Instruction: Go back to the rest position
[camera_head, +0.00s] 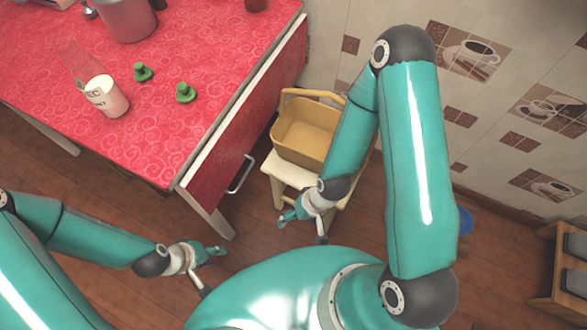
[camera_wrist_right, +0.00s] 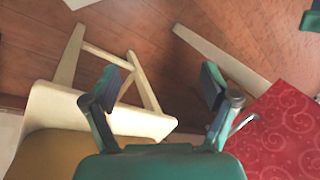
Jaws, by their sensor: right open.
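My right gripper (camera_head: 290,217) hangs low in front of the cream stool, to the right of the red counter. In the right wrist view my right gripper (camera_wrist_right: 160,78) has its two fingers wide apart with nothing between them; the floor shows through the gap. My left gripper (camera_head: 213,250) is low over the wooden floor, in front of the counter's near corner. No object shows at its fingers, and their spacing is too small to tell.
A yellow basket (camera_head: 300,143) sits on the cream stool (camera_head: 285,172). A wooden rack (camera_head: 548,275) stands at right.

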